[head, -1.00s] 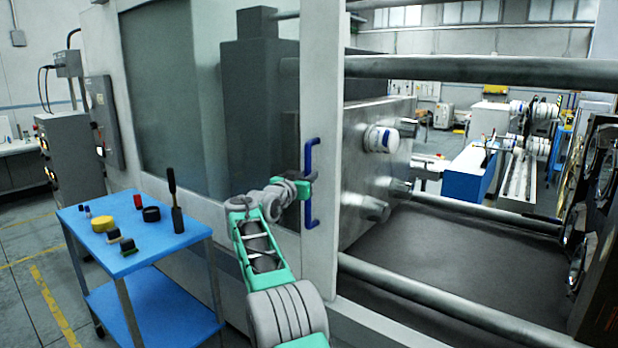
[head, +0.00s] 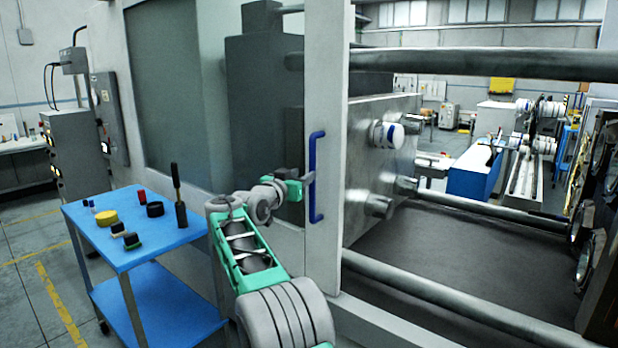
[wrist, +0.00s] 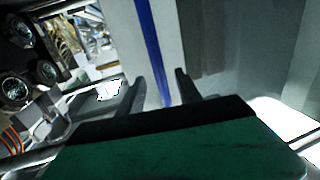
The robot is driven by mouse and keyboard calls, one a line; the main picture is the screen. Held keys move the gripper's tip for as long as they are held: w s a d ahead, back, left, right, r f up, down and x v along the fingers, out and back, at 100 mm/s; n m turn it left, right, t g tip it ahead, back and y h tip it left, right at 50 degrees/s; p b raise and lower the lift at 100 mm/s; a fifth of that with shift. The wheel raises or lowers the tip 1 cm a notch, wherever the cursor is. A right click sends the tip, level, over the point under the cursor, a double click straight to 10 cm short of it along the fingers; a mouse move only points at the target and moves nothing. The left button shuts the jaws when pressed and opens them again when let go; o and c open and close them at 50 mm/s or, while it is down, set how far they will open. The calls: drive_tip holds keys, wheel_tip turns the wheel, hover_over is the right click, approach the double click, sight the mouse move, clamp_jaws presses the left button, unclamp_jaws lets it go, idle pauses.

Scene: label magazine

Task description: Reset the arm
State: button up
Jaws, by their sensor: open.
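My arm reaches up in the head view to my gripper (head: 308,178), which is beside the blue vertical handle (head: 317,178) on the machine's pale door frame. In the wrist view both dark fingers of my gripper (wrist: 160,82) stand apart with nothing gripped. The blue handle (wrist: 150,40) shows in the gap between them, running up to the top edge. The fingertips look close to the handle, but I cannot tell the exact gap in depth.
The machine's door (head: 170,100) stands left of its pale frame (head: 325,250). Right of the frame is an open bay with thick horizontal bars (head: 480,62). A blue cart (head: 125,262) with small parts and a dark-handled tool (head: 178,195) stands to the left.

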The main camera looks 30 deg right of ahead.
drive_tip(key=shift+s+a, duration=0.35)
drive_tip(key=shift+a, duration=0.15)
